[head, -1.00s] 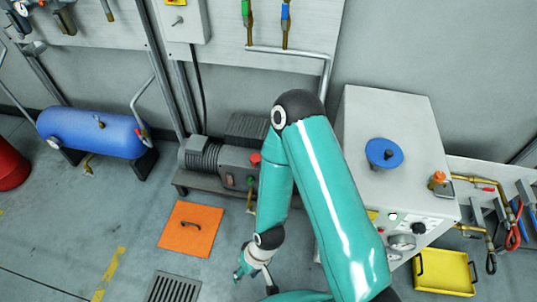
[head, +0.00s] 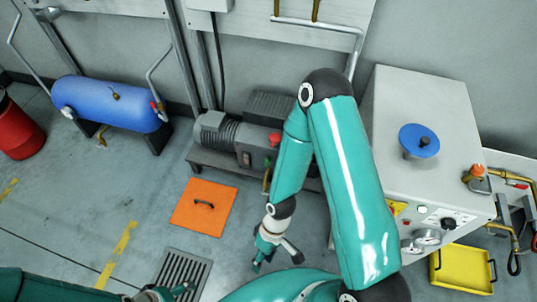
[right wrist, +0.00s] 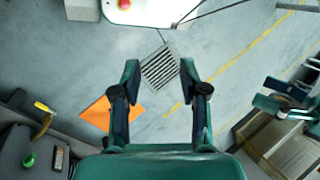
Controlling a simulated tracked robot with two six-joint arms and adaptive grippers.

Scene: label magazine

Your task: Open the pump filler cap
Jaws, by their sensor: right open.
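The grey pump (head: 215,133) sits on a low stand against the wall, with a red cap-like knob (head: 275,138) on top at its right end. I take this knob for the filler cap. My right forearm passes close to it and hides the pump's right end. My right gripper (head: 278,258) is open and empty, pointing down over the floor in front of the pump. In the right wrist view its fingers (right wrist: 160,70) are apart with floor between them, and the cap does not show. My left gripper (head: 168,293) is partly visible at the bottom edge; its jaws are unclear.
An orange floor plate (head: 204,206) with a handle and a floor grate (head: 182,270) lie before the pump. A blue tank (head: 110,104) stands left. A grey cabinet (head: 425,95) with a blue handwheel (head: 419,141) and a yellow tray (head: 463,270) are at right.

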